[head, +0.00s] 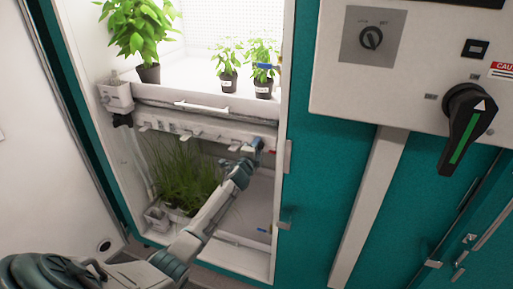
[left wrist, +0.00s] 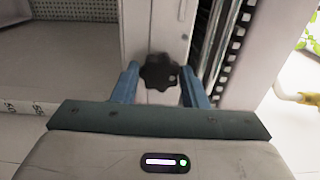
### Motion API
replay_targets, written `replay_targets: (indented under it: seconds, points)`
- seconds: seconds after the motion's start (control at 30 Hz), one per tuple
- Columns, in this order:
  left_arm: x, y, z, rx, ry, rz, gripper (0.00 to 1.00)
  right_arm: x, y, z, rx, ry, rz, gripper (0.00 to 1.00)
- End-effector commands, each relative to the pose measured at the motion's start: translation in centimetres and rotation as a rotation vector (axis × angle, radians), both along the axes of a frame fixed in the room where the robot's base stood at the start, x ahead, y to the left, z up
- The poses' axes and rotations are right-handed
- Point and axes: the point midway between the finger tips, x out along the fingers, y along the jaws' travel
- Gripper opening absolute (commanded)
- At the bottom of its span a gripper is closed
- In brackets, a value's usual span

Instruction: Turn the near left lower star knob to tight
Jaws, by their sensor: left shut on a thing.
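The black star knob (left wrist: 158,72) shows in the left wrist view, on a pale upright post. My left gripper (left wrist: 160,80) has its two blue fingers on either side of the knob and is shut on it. In the head view my left gripper (head: 257,148) reaches the right post of the open chamber, at the shelf's front edge. The knob cannot be made out there behind the gripper. The pointer or mark of the knob's turn cannot be read. My right gripper is not in view.
Another black knob (head: 122,120) sits at the shelf's left end. Potted plants (head: 229,82) stand on the upper shelf, and grassy plants (head: 185,180) stand below. A control panel (head: 415,70) with a large black-and-green handle (head: 465,125) is at right.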

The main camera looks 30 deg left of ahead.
Motion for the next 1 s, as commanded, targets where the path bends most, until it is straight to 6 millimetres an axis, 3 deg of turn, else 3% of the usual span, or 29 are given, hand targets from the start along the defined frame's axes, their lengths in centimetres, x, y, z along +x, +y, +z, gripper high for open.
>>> replay_targets:
  seconds: [0.43,0.47,0.57,0.87,1.0]
  points:
    - [0.0,0.0,-0.2,0.01,0.005,0.0,0.17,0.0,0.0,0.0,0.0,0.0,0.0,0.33]
    - [0.0,0.0,-0.2,0.01,0.005,0.0,0.43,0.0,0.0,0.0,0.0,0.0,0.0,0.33]
    - [0.0,0.0,-0.1,0.009,0.004,0.0,0.61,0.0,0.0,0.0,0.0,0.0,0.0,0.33]
    - [-0.1,0.0,-0.1,0.009,0.003,0.0,0.61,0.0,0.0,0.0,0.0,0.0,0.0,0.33]
    - [-1.0,-0.2,-0.1,0.01,0.002,0.0,0.61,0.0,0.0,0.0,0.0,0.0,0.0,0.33]
